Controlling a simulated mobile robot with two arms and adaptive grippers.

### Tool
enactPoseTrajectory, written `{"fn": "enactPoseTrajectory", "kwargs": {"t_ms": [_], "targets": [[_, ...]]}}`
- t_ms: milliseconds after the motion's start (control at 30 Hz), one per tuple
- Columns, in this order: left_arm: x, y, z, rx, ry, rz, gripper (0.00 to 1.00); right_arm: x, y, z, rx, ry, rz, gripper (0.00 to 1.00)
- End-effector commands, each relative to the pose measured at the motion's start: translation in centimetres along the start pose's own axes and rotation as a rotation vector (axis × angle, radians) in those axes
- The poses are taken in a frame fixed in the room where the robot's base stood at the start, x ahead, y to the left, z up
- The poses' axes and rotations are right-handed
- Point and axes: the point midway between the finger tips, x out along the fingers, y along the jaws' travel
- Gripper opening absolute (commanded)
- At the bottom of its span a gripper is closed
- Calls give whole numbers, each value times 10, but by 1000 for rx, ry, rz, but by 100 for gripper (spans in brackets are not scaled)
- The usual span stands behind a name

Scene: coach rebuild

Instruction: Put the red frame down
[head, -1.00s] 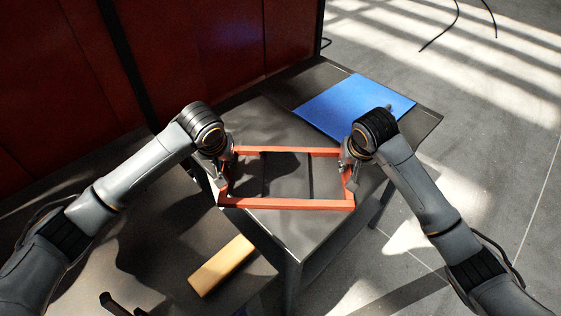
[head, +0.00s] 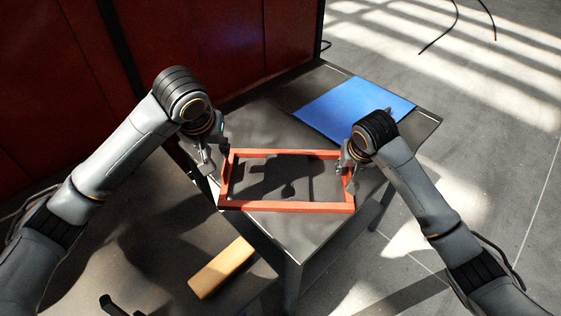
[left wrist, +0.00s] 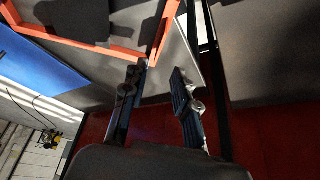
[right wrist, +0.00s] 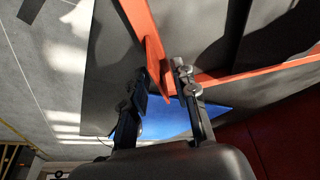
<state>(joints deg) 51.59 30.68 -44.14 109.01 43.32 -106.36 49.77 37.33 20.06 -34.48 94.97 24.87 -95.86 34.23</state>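The red frame (head: 285,206), an open rectangle, lies flat over the dark table (head: 310,235), its left corner near the table's edge. I cannot tell whether all of it touches the table. My left gripper (head: 208,160) is open and empty, apart from the frame's left end. In the left wrist view a gap shows between its fingers (left wrist: 156,76), with the frame beyond them. My right gripper (head: 346,165) is at the frame's right end. In the right wrist view its fingers (right wrist: 160,80) close on the end bar, which is partly hidden.
A blue panel (head: 350,108) lies on the table behind the frame. A wooden block (head: 221,268) is below, left of the table. A dark red wall (head: 220,45) stands behind. Bare floor lies to the right.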

Motion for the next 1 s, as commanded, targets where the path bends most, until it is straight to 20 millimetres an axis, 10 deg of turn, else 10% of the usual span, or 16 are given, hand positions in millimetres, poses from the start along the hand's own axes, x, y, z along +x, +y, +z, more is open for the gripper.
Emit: {"fn": "enactPoseTrajectory", "kwargs": {"t_ms": [1000], "targets": [[-12, 0, 0, 0, 0, 1, 28, -120, 0, 0, 0, -1, 1, 28]]}}
